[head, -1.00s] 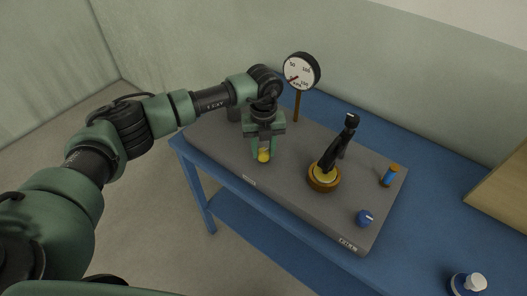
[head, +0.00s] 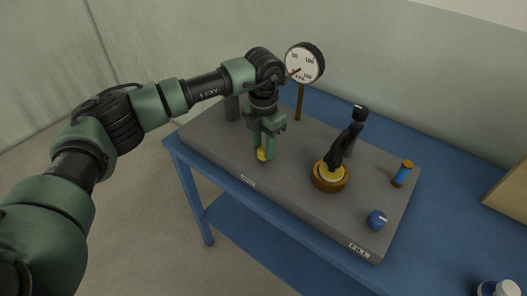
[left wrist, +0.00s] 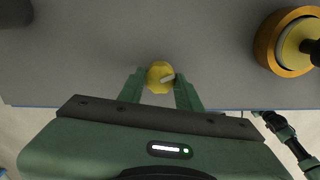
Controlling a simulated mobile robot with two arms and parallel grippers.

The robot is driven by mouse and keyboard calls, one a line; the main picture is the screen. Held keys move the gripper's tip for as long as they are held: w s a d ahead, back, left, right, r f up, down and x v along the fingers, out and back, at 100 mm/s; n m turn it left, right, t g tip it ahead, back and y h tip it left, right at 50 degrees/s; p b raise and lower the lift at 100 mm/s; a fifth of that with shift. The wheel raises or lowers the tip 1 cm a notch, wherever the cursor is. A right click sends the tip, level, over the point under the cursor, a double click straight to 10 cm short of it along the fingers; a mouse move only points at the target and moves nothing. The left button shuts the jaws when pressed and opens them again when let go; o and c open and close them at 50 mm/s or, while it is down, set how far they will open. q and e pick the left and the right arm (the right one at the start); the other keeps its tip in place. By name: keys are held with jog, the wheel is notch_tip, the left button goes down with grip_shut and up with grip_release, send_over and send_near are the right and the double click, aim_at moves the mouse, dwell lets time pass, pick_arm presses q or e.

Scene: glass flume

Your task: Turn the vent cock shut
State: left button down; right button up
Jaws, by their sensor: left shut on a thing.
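The yellow round knob (head: 261,155), which I take as the vent cock, sits near the front edge of the grey panel (head: 215,150). In the head view the fingers partly hide the knob. A small green and black arm part shows at the lower right of the wrist view; its gripper is not clear.
A pressure gauge (head: 305,63) stands on a post behind. A black lever on a brass-coloured round base (head: 331,175) stands right of my gripper. A blue knob (head: 377,220) and a blue-and-orange cylinder (head: 402,174) are farther right. The panel lies on a blue table (head: 440,205).

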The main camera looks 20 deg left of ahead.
aim_at(264, 149)
pick_arm(q)
jog(key=m+b, duration=0.1)
jog(key=m, duration=0.2)
jog(key=shift+b, duration=0.4)
jog(key=shift+m+b, duration=0.4)
jog(key=shift+m, duration=0.5)
jog(key=c, duration=1)
grip_release()
jog(key=shift+o, duration=0.2)
jog(key=shift+r, duration=0.1)
notch_tip(264, 149, up, 8)
jog(key=shift+f+b, duration=0.15)
jog(key=shift+b, duration=0.4)
